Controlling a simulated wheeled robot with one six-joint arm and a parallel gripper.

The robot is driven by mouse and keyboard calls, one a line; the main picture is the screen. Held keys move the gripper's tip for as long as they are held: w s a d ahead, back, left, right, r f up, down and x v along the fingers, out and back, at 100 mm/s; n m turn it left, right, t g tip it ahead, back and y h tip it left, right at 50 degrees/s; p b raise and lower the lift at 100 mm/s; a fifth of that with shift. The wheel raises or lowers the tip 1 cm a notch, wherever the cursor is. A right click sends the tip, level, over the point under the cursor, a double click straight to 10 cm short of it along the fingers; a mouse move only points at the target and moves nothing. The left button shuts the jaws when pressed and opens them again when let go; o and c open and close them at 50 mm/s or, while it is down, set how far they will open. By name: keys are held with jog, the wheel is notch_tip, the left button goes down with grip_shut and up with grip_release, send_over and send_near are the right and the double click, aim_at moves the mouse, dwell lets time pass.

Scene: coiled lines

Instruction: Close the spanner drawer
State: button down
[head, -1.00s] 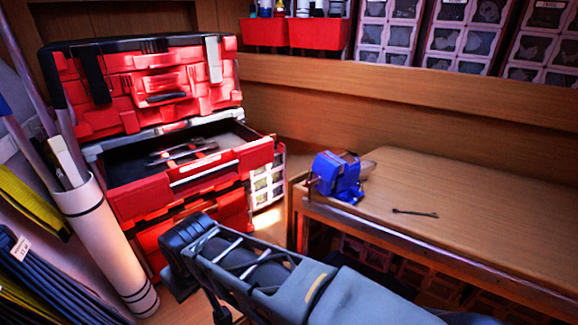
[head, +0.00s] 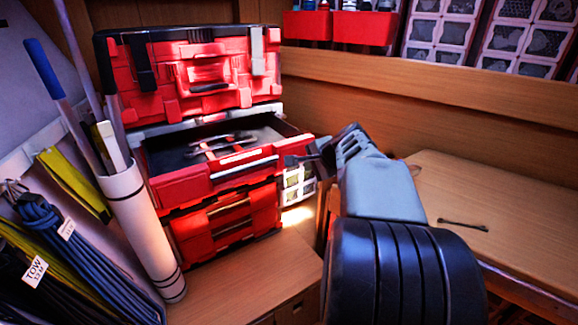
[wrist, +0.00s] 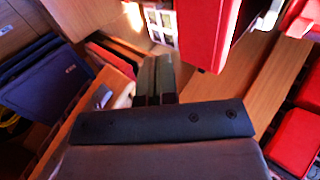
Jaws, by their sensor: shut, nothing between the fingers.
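The spanner drawer (head: 232,170) is the open top drawer of the red tool chest at the left in the head view. It is pulled well out, and spanners (head: 222,143) lie in its dark tray. My gripper (head: 292,161) is just right of the drawer front, by its right end. In the wrist view my gripper's dark fingers (wrist: 157,80) are together with nothing between them. A red surface (wrist: 204,30) right of the fingers looks like part of the drawer. I cannot tell whether the fingers touch it.
A closed red case (head: 185,75) sits above the drawer, and closed red drawers (head: 225,215) are below. A rolled white tube (head: 140,230) stands at the left beside hanging blue cables (head: 65,235). A wooden bench (head: 480,190) with a small spanner (head: 463,225) is on the right.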

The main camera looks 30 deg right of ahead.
aim_at(286, 168)
jog(key=shift+w+a+f+p, duration=0.1)
jog(key=shift+w+f+p, duration=0.25)
jog(key=shift+w+f, duration=0.95)
jog(key=shift+w+d+f+p, duration=0.1)
jog(key=shift+w+f+p, duration=0.35)
jog(key=shift+w, duration=1.55)
jog(key=shift+w+a+f+p, duration=0.1)
jog(key=shift+w+f+p, duration=0.2)
jog(key=shift+w+f, duration=1)
jog(key=shift+w+r, duration=0.35)
